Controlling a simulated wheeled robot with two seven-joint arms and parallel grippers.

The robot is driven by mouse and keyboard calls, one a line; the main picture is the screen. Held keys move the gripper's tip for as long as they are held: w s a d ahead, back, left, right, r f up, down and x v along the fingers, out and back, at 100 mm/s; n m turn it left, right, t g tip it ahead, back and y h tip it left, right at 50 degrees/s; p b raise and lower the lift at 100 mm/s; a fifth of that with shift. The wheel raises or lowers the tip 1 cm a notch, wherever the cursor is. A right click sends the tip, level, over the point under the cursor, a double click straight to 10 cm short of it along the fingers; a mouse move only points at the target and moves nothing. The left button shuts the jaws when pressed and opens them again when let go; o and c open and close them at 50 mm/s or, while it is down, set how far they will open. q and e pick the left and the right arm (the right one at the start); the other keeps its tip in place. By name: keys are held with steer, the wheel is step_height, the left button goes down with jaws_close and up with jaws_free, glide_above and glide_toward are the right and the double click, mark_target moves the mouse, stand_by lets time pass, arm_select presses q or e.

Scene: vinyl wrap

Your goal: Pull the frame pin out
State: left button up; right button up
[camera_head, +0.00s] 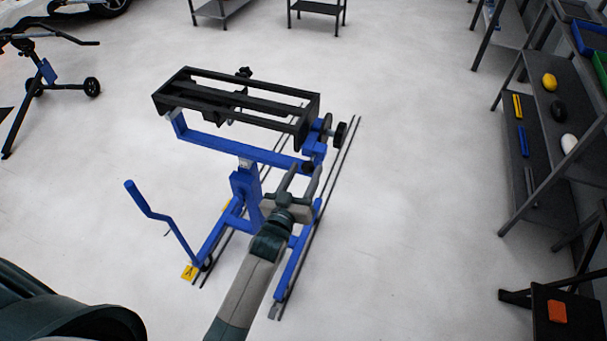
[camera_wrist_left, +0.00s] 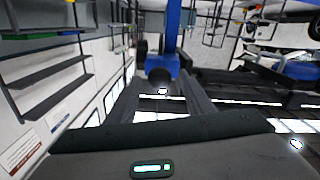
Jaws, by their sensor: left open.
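A blue stand (camera_head: 246,187) carries a black rectangular frame (camera_head: 236,98) on top. Black round knobs (camera_head: 340,133) stick out at the frame's right end, by a blue bracket. A lower dark knob (camera_head: 308,167), which may be the frame pin's head, sits under that bracket. My left gripper (camera_head: 304,169) is open, its two fingers pointing up toward this knob. In the left wrist view, a dark round knob (camera_wrist_left: 160,75) shows under a blue upright (camera_wrist_left: 173,35), between and beyond the fingers (camera_wrist_left: 160,92). I see nothing between the fingers. My right gripper is not in view.
Shelves (camera_head: 540,130) with small parts line the right side. The floor between is clear.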

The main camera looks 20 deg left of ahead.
arm_select(q)
steer(key=shift+s, duration=0.1)
steer(key=shift+s+f+b, duration=0.1)
steer(key=shift+s+b, duration=0.2)
steer(key=shift+s, duration=0.3)
steer(key=s+b, duration=0.4)
steer(key=s, duration=1.2)
steer(key=shift+a, duration=0.3)
